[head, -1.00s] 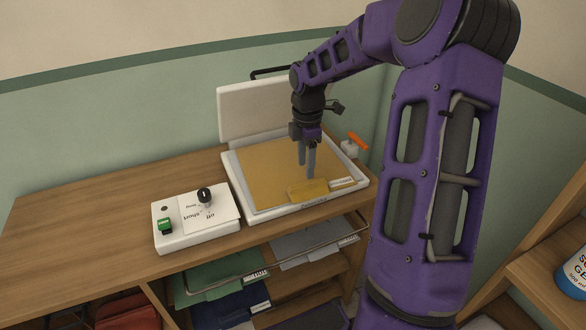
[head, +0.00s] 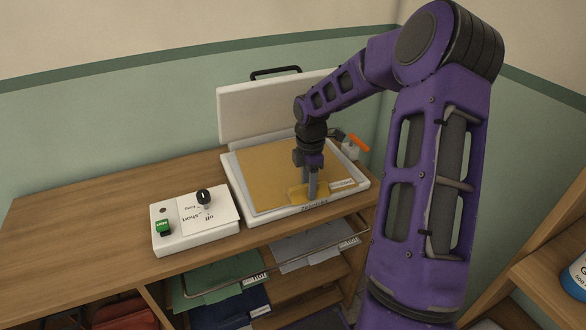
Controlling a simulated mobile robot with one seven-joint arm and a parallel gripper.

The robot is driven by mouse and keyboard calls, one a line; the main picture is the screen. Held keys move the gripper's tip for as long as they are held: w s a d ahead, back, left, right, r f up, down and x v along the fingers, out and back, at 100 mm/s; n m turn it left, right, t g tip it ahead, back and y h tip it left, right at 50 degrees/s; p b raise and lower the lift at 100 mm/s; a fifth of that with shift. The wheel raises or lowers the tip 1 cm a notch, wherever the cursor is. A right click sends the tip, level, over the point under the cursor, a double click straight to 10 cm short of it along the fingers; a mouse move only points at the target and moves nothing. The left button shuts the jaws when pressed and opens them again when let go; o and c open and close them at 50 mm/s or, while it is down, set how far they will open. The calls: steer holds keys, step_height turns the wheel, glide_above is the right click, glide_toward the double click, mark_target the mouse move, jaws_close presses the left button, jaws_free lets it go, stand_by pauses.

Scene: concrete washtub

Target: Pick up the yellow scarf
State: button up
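The part of the scarf behind and between the fingers is hidden.
The press's raised white lid (head: 250,110) stands behind my gripper. An orange-handled lever (head: 357,143) is at right. A white control box (head: 185,240) with a green switch and black knob sits at left. The counter's left side is clear.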

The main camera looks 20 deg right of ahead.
jaws_close()
